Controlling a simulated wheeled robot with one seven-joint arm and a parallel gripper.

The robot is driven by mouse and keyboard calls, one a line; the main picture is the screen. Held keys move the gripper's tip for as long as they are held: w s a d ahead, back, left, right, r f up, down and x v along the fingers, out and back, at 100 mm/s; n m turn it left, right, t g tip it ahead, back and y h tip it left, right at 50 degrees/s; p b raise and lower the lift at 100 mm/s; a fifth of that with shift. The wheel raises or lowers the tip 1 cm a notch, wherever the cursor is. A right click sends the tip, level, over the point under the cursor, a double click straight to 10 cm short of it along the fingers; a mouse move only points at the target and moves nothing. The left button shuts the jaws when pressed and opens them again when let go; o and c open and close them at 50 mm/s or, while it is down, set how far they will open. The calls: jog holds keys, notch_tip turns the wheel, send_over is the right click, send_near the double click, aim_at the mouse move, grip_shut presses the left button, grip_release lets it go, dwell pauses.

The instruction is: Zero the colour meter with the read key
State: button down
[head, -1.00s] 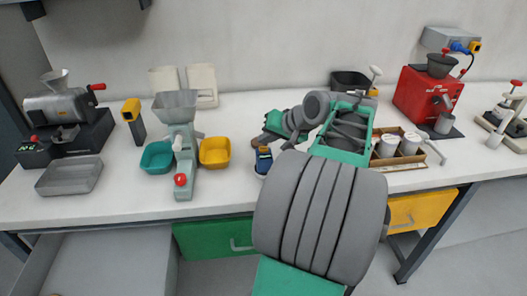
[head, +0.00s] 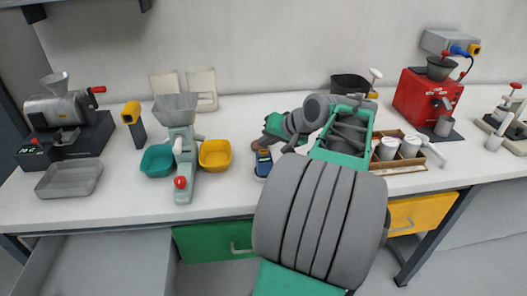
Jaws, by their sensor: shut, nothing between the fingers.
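A small dark blue handheld device with a yellow-edged top (head: 263,163), which looks like the colour meter, stands near the middle of the bench towards the front. Its read key is too small to make out. My gripper (head: 258,146) is shut and empty, just behind and above the top of the device. I cannot tell whether the fingertips touch it. My green and grey arm comes in from the front right and hides part of the bench.
To the left stand a grey-green mill (head: 182,145), a teal bowl (head: 157,160) and a yellow bowl (head: 215,154). A yellow-and-black handheld tool (head: 134,124) stands further left. A wooden tray of white jars (head: 411,161) is to the right. A red grinder (head: 425,95) stands behind it.

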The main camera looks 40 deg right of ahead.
aim_at(266, 153)
jog(key=shift+f, duration=0.15)
dwell(0.7)
jog(key=shift+f, duration=0.25)
jog(key=shift+f+b, duration=0.35)
jog(key=shift+f, duration=0.1)
dwell(0.5)
jog(key=shift+r+p, duration=0.8)
jog(key=shift+r, duration=0.05)
jog(key=shift+r, duration=0.1)
notch_tip(266, 153, up, 5)
jog(key=p, duration=0.4)
jog(key=shift+p, duration=0.4)
